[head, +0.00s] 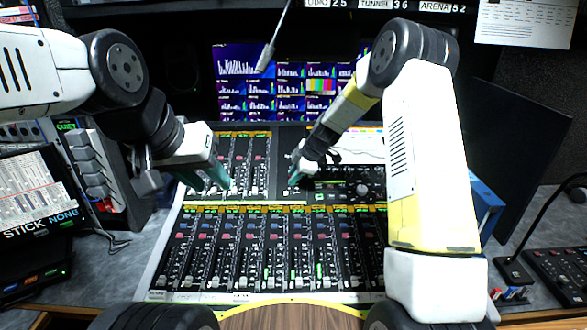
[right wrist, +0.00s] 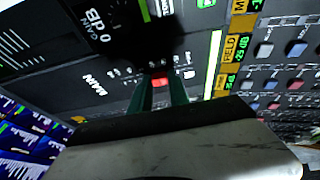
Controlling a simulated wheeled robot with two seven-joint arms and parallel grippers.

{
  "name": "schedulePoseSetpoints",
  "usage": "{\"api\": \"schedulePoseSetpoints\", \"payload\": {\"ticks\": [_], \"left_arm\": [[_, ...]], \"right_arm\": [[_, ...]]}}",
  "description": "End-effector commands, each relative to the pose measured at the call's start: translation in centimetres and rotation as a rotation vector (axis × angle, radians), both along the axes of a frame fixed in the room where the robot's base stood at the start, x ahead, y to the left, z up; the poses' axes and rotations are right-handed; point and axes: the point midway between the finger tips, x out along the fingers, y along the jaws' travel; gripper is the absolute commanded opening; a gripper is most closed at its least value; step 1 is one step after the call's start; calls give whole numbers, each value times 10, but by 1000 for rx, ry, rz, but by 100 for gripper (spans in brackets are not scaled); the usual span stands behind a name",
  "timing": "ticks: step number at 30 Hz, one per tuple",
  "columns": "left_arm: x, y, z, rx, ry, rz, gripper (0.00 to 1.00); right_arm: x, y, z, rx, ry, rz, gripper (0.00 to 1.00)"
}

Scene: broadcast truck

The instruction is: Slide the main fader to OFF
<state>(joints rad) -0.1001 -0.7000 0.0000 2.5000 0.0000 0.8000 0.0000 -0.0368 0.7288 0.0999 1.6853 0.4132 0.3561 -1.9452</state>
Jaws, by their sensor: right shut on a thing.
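The audio console (head: 160,262) fills the middle of the head view. My right gripper (head: 297,170) reaches down to the master section, right of the upper fader bank; its green fingertips are close together. In the right wrist view, my right gripper (right wrist: 163,88) is shut at the main strip, beside an upside-down MAIN label (right wrist: 95,86). A small red spot (right wrist: 160,82) shows between its fingertips. The main fader cap is mostly hidden by the fingers; its exact slot position cannot be told. My left gripper (head: 208,178) is open and empty over the upper-left faders.
Several channel faders (head: 240,282) line the console front. Meter screens (head: 245,65) stand behind. A thin microphone (head: 265,58) hangs above. A dark blurred shape (right wrist: 130,35) covers part of the right wrist view.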

Motion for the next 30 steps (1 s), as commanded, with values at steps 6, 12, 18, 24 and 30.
{"api": "schedulePoseSetpoints", "payload": {"ticks": [6,12,18,24,30], "left_arm": [[0,0,0,0,0,0,36],[0,0,0,0,0,0,36],[0,0,0,0,0,0,36],[0,0,0,0,0,0,36],[0,0,0,0,0,0,36]], "right_arm": [[-37,-2,-16,0,6,-1,0],[-49,0,-21,0,3,3,0],[-50,0,-22,-1,7,4,0],[-50,0,-22,0,6,4,44],[-49,0,-21,0,3,3,44]]}}
